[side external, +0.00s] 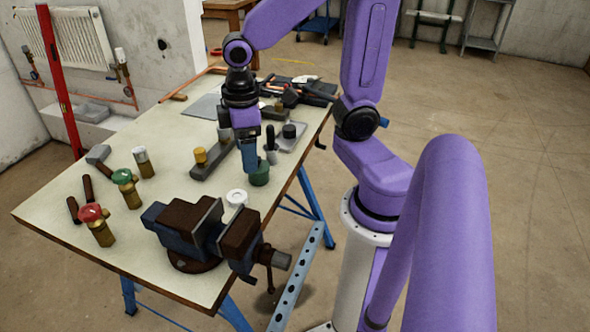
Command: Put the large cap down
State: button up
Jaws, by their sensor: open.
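A dark green round cap (260,175), the largest cap-like piece I can make out, stands on the workbench near its right edge. My gripper (249,168) points down with its blue fingertips right at the green cap, overlapping its left side in the picture. The jaws are open, but the gap between the fingers is hard to see from this side. I cannot tell whether a finger touches the cap. The cap appears to rest on the bench top (180,215).
A vise (205,232) stands at the front edge, with a white ring-like piece (237,197) behind it. A grey block with a yellow cap (200,155) and another with a black cap (289,131) are close by. Red-topped (90,212) and green-topped valves (122,177) stand left.

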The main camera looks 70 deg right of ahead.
jog(key=s+a+n, duration=0.3)
jog(key=s+n, duration=0.2)
jog(key=s, duration=0.6)
jog(key=shift+s+a, duration=0.15)
jog(key=shift+s, duration=0.25)
